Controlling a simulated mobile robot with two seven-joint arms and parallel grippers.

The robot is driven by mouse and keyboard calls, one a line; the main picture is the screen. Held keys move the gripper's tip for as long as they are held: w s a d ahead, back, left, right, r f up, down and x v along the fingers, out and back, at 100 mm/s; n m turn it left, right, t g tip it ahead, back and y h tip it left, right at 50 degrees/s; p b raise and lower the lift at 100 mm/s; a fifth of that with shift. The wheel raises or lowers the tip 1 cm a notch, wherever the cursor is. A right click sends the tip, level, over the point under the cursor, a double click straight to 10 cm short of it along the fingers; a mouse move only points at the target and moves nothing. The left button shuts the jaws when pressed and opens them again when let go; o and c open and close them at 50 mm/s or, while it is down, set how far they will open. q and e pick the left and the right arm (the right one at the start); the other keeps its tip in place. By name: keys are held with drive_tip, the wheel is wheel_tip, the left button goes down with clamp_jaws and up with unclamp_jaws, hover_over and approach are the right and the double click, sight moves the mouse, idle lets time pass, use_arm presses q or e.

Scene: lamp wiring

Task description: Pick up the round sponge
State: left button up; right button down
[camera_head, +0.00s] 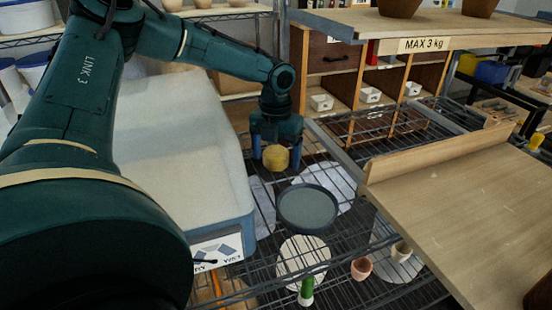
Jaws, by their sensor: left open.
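The round sponge (275,158) is a small yellow disc in the middle of the head view. My left gripper (276,156) reaches down over it from above. Its two blue fingers stand on either side of the sponge, with the jaws open. I cannot tell whether either finger touches the sponge, or what the sponge rests on. The gripper's palm hides the part above it. My right gripper is not in view.
A dark round dish (307,208) lies on the wire rack in front of the gripper. A white bin (180,150) stands close on the left. A wooden board (470,210) is on the right. Small pots (361,268) and a green-and-white item (306,291) stand nearer.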

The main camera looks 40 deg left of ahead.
use_arm(q)
drive_tip(key=shift+c, duration=0.4)
drive_tip(key=c, duration=1)
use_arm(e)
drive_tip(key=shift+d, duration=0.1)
use_arm(q)
drive_tip(key=shift+r, duration=0.1)
wheel_tip(320, 180, up, 28)
drive_tip(key=p, duration=0.4)
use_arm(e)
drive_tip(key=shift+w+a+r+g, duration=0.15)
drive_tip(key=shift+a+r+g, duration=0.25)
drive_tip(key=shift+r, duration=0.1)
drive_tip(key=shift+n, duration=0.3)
